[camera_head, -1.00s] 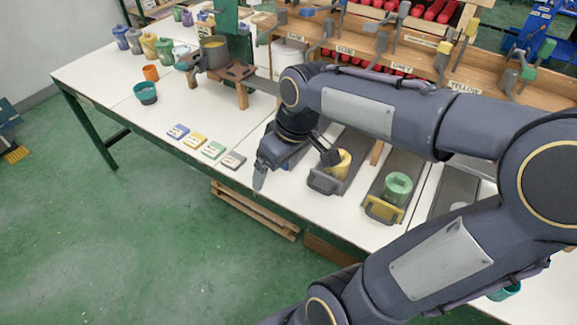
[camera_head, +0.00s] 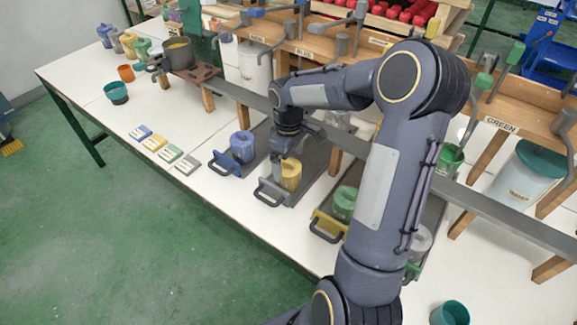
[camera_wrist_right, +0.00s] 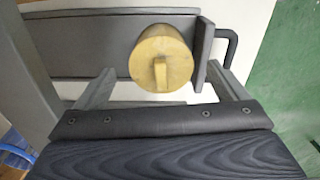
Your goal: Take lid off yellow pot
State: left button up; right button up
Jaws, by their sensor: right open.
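The yellow pot (camera_head: 292,178) stands on a grey tray with a dark handle at the front of the white table. In the right wrist view its round yellow lid (camera_wrist_right: 150,42) shows from above with a raised bar-like grip (camera_wrist_right: 160,74). My right gripper (camera_head: 286,160) is just above and at the pot, pointing down. In the wrist view its open fingers (camera_wrist_right: 160,80) lie on either side of the lid, with gaps. The gripper partly hides the pot in the head view. My left gripper is out of view.
A blue pot (camera_head: 243,147) on its tray stands to the left, and a green pot (camera_head: 343,204) to the right, partly behind my arm. A long grey rail (camera_head: 520,228) runs behind. Labelled cards (camera_head: 170,154) lie on the clear front left table.

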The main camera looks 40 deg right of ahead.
jog(key=shift+f, duration=0.35)
jog(key=shift+c, duration=0.4)
jog(key=c, duration=1)
jog(key=shift+r, duration=0.1)
